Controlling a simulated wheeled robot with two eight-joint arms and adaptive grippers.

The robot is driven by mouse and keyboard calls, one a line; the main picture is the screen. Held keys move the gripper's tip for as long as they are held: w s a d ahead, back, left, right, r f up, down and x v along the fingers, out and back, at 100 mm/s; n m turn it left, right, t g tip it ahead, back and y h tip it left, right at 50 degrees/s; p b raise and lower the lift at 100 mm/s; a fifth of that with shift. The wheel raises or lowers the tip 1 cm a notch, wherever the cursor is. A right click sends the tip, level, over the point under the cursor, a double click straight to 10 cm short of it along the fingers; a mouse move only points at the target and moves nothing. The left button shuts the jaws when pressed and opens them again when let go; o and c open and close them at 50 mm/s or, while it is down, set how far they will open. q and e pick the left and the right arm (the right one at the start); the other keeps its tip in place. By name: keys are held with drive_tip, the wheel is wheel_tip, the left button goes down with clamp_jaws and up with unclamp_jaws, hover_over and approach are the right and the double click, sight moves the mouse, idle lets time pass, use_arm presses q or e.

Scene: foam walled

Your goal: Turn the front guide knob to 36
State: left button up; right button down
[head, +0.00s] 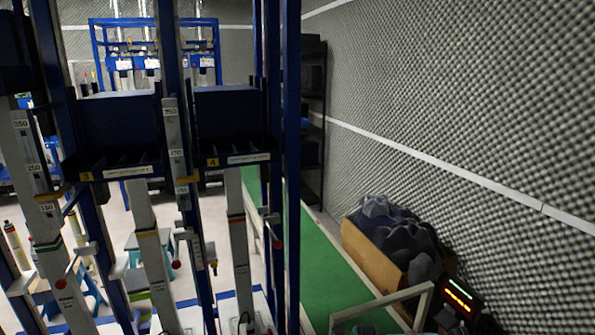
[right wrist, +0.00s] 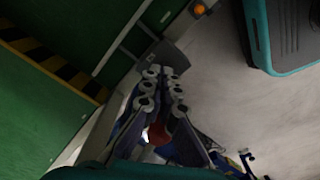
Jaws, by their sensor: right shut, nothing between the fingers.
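My right gripper (right wrist: 167,72) shows in the right wrist view, its two jointed fingers close together and shut. Its tips are near a dark grey part (right wrist: 163,57) on a pale metal bar; I cannot tell if they touch it. A red rounded piece (right wrist: 158,133) shows between the finger bases, and I cannot tell what it belongs to. A small orange round piece (right wrist: 198,9) is at the top edge. I cannot identify the front guide knob or read a value of 36 in either view. Neither gripper shows in the head view.
In the head view, tall blue and grey posts with scales (head: 172,130) fill the left. A green belt surface (head: 325,275) runs along the middle. A box of dark foam (head: 375,250) and a red-lit display (head: 460,297) stand by the foam wall. A teal-edged case (right wrist: 290,35) is at the wrist view's upper right.

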wheel_tip(320, 180, down, 5)
drive_tip(key=b, duration=0.3)
drive_tip(key=shift+f+p, duration=0.1)
drive_tip(key=shift+p, duration=0.25)
drive_tip(key=shift+f, duration=0.25)
drive_tip(key=shift+a, duration=0.15)
